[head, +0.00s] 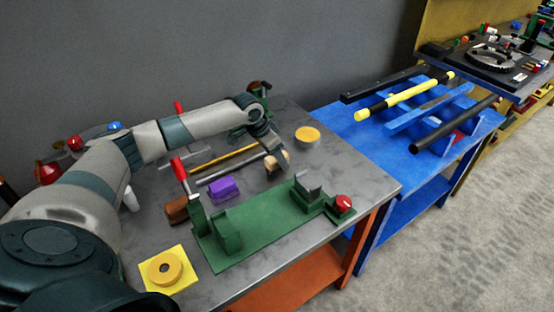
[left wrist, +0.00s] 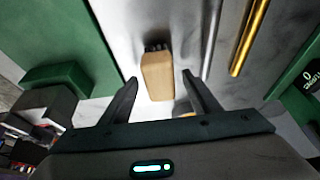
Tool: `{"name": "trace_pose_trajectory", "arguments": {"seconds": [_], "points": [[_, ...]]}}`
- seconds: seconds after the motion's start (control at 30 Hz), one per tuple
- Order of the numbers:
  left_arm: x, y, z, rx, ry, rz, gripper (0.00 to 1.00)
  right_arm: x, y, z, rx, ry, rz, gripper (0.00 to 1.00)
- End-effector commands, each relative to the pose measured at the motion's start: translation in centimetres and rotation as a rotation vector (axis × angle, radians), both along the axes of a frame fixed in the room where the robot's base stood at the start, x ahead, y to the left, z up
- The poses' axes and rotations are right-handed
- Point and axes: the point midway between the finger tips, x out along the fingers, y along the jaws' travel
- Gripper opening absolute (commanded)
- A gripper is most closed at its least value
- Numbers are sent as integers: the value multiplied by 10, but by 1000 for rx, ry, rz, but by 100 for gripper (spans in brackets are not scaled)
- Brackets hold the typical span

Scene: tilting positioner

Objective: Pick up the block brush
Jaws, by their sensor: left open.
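The block brush is a tan wooden block with dark bristles at one end. It lies on the grey bench top, in the middle of the left wrist view (left wrist: 157,76), and shows partly in the head view (head: 283,164) behind my left gripper. My left gripper (head: 277,152) is open over the brush. In the left wrist view its two fingers (left wrist: 160,77) stand either side of the block, with gaps on both sides. How far the fingertips are above the bench is hard to tell. My right gripper is not in view.
A green fixture (head: 265,228) with a red knob stands in front of the brush. A purple block (head: 224,190), a yellow rod (head: 222,158) and a grey bar lie to the left. A yellow round piece (head: 307,134) is behind. A blue table (head: 350,135) adjoins the bench.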

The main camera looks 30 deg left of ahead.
Motion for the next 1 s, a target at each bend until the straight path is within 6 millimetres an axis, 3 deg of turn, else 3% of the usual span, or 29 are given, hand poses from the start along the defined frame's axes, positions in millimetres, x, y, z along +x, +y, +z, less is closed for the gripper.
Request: {"name": "trace_pose_trajectory", "arguments": {"seconds": [0.57,0.77,1.0], "points": [[3,-1,-8,0,0,0,56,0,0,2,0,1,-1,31],[3,-1,-8,0,0,0,13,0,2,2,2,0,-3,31],[3,-1,-7,0,-1,0,11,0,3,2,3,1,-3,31]]}}
